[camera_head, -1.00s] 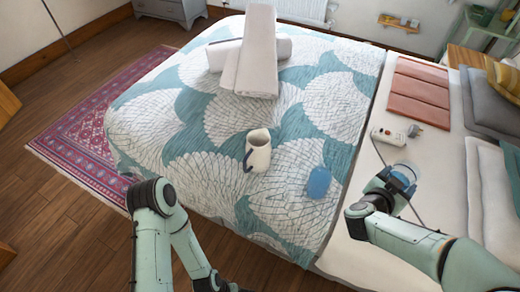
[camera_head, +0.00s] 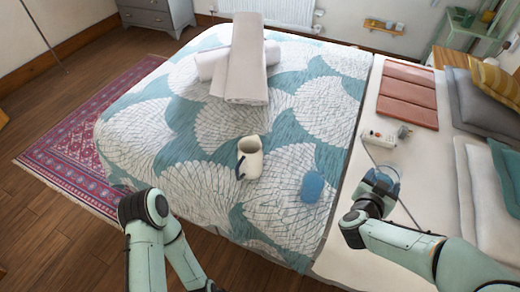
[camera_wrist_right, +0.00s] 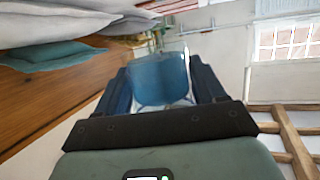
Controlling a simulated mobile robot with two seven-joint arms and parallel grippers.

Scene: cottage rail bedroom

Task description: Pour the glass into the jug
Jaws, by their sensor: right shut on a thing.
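My right gripper (camera_head: 378,184) is shut on the blue see-through glass (camera_head: 390,176), which also shows between the fingers in the right wrist view (camera_wrist_right: 160,78). It holds the glass right of the jug, over the pale strip beside the bed cover.
A small blue object (camera_head: 312,187) lies on the bed between the jug and my right gripper. Rolled and folded pale towels (camera_head: 246,65) lie farther back. A white power strip (camera_head: 380,137) and reddish folded cloth (camera_head: 408,92) are near the right gripper. Cushions (camera_head: 487,100) line the right.

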